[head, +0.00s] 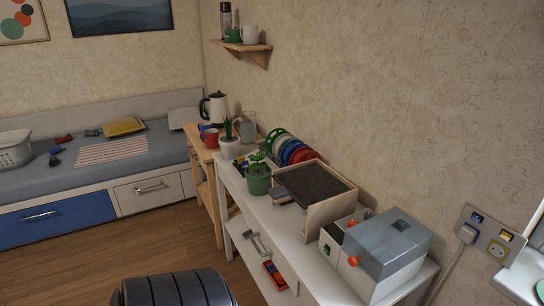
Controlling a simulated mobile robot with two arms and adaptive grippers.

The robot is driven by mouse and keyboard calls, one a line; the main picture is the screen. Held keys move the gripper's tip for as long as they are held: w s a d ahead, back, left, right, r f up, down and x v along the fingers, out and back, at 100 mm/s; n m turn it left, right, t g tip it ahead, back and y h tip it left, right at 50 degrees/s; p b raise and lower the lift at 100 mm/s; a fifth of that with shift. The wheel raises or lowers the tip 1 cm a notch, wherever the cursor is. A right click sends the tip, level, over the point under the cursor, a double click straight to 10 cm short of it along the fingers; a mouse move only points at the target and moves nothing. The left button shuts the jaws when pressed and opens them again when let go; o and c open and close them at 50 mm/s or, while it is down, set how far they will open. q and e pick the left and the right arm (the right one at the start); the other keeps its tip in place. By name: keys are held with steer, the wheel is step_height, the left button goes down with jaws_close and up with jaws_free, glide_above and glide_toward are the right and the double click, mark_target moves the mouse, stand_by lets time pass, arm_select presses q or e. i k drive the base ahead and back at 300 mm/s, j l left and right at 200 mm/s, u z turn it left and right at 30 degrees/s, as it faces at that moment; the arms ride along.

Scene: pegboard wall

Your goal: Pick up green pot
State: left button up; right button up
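The green pot (258,184) stands upright near the front edge of the white table, with a small leafy plant in it. It is left of the wooden-framed dark panel and right of a white pot (229,145) with a spiky plant. Its front side is unobstructed in the head view. Neither my left nor my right gripper is in view.
The white table (282,222) also holds a wooden-framed dark panel (315,185), a rack of coloured plates (285,147) and a white box with a clear bluish lid (388,240). A dark ribbed shape fills the bottom edge. Wooden floor (150,236) is open at left.

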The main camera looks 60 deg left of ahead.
mark_target(257, 176)
steer(key=k+j+u, duration=0.1)
steer(key=u, duration=1.9)
steer(key=j+z, duration=0.1)
steer(key=z, duration=0.15)
steer(key=i+j+z, duration=0.15)
steer(key=j+z, duration=0.15)
steer(key=i+j+z, duration=0.15)
steer(key=j+z, duration=0.15)
steer(key=i+j+z, duration=0.1)
steer(key=j+z, duration=0.25)
steer(key=j, duration=0.05)
